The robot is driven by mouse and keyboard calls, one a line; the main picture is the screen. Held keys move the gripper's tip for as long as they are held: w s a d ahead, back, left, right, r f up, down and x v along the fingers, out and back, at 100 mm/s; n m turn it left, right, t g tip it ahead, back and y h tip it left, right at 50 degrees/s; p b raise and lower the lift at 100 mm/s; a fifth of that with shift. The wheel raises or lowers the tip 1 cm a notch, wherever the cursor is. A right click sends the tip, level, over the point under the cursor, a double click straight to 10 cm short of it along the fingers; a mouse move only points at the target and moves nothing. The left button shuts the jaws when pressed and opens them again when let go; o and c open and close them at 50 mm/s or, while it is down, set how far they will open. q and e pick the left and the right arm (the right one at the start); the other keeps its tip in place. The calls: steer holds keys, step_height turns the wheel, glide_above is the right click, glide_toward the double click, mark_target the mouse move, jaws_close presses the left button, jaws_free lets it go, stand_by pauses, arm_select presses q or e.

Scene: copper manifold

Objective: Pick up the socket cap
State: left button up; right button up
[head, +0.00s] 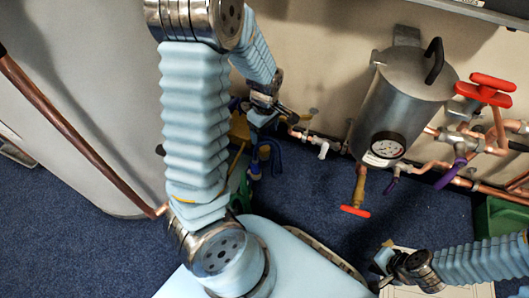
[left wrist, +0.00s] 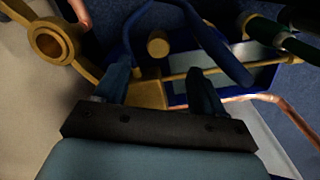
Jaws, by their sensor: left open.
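A short brass round piece (left wrist: 158,46), which may be the socket cap, shows in the left wrist view just beyond the fingertips of my left gripper (left wrist: 160,80). I cannot tell for sure that it is the cap. The left gripper is open, its two blue fingers apart. A brass block (left wrist: 147,94) shows between and behind the fingers; contact cannot be told. In the head view my left gripper (head: 262,115) is by the wall, left of the grey tank, and the small piece cannot be made out. My right gripper (head: 383,262) is low at the right, over a pale sheet, its opening unclear.
A blue-rimmed tray (left wrist: 262,80), a blue curved handle (left wrist: 215,45), a brass ring fitting (left wrist: 47,42) and a green cylinder (left wrist: 278,38) crowd the left gripper. The grey tank (head: 395,100) and copper pipes (head: 435,165) stand right. Blue carpet (head: 310,205) is open below.

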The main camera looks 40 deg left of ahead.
mark_target(264, 147)
arm_select(q)
step_height(264, 147, down, 3)
steer(key=shift+f+b, duration=0.1)
steer(key=shift+b, duration=0.2)
step_height(264, 147, down, 5)
steer(key=shift+w+a+f+b, duration=0.1)
steer(key=shift+a+b, duration=0.05)
steer(key=shift+b, duration=1)
steer(key=c, duration=1.2)
steer(key=shift+o, duration=0.2)
